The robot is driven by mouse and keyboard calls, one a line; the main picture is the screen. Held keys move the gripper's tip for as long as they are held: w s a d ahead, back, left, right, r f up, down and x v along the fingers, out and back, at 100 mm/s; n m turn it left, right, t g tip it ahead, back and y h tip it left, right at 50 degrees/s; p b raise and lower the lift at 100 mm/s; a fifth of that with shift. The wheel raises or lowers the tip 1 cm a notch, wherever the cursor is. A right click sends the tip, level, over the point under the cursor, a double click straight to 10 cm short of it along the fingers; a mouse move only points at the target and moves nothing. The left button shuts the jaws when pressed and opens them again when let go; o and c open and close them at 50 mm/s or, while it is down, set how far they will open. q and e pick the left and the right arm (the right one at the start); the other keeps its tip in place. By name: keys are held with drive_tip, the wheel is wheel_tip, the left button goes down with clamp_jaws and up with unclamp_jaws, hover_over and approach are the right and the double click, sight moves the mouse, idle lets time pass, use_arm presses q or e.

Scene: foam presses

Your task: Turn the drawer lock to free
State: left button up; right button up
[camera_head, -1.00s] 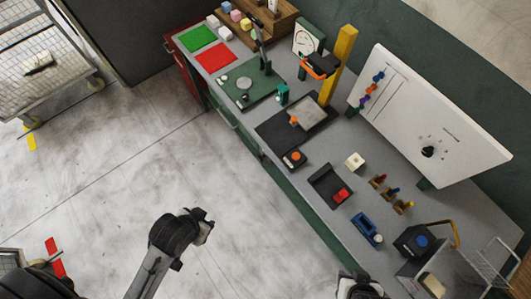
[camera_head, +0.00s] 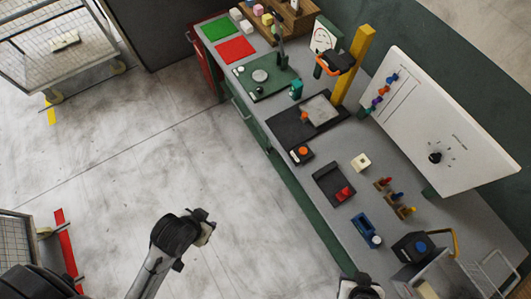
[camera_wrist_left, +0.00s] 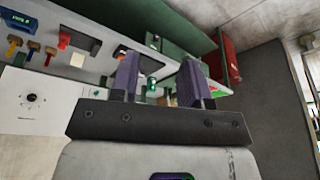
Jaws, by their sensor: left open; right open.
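The drawer lock cannot be made out in either view. The green drawer front (camera_head: 262,140) of the bench, with a pale handle (camera_head: 240,109), shows in the head view. The bench's green front (camera_wrist_left: 185,36) also shows in the left wrist view. My left gripper (camera_wrist_left: 160,64) is open, its two purple-grey fingers apart with nothing between them; the bench lies well beyond. My right gripper (camera_head: 359,287) is at the bottom edge of the head view, near the bench's front side, partly cut off. It is open, though its fingertips are hard to see there.
The bench top carries a green plate (camera_head: 262,90), a dark press base (camera_head: 287,130), a yellow post (camera_head: 356,65), a blue clamp-like tool (camera_head: 366,229) and a whiteboard (camera_head: 430,120). A wire trolley (camera_head: 75,60) stands at upper left.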

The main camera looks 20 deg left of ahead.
use_arm(q)
drive_tip(key=shift+w+a+r, duration=0.1)
drive_tip(key=shift+w+a, duration=0.15)
